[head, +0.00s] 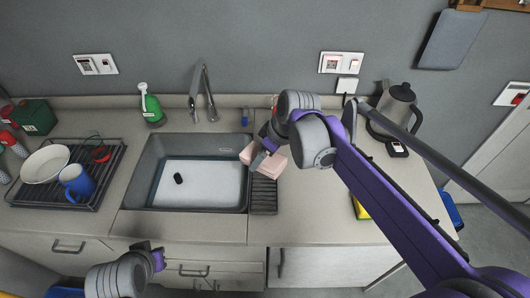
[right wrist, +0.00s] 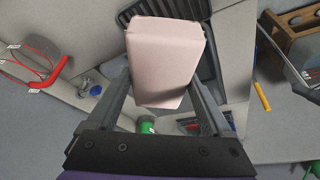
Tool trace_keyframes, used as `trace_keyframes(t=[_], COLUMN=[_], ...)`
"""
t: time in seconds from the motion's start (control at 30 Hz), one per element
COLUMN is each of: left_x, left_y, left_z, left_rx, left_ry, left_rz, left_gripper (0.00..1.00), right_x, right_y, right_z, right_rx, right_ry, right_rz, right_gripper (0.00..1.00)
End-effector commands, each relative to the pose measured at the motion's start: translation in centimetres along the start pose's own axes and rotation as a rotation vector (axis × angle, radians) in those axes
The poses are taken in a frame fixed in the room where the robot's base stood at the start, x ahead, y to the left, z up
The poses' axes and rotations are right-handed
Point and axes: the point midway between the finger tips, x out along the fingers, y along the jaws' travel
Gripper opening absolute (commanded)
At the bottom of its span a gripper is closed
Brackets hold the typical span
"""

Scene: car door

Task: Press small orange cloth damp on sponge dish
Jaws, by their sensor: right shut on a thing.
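My right gripper (head: 262,152) is shut on a pale pink block (head: 273,164), which could be a folded cloth or a sponge. The right wrist view shows this pink block (right wrist: 165,60) between the two fingers (right wrist: 163,95). In the head view it is at the sink's right rim, just beyond a dark ribbed dish (head: 263,197). I cannot tell whether block and dish touch. The ribbed dish is also partly hidden behind the block in the right wrist view (right wrist: 200,12). I see no clearly orange cloth. My left gripper (head: 156,258) is low at the counter's front; its jaws are unclear.
The sink (head: 200,172) holds a small black object (head: 178,178). A faucet (head: 204,92) and green spray bottle (head: 151,104) stand behind. A dish rack (head: 95,188) with a blue mug (head: 77,183) is left. A kettle (head: 398,105) and yellow item (head: 360,208) are right.

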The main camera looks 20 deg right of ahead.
Motion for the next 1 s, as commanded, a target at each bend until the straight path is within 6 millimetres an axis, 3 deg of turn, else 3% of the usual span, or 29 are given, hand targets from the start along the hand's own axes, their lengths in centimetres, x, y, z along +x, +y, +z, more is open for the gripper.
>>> trace_keyframes(t=[0.7, 1.0], left_x=[4.0, 5.3], left_y=[0.0, 0.0], left_z=[6.3, 7.8], left_rx=[0.000, 0.000], left_ry=[-0.063, -0.075], left_rz=[0.000, 0.000], left_gripper=[0.00, 0.00], right_x=[8.3, 10.5], right_y=[-0.1, -0.1], right_z=[3.6, 4.5], right_rx=[0.001, 0.000], right_ry=[-0.002, -0.001], right_rz=[-0.002, -0.001], right_gripper=[0.40, 0.40])
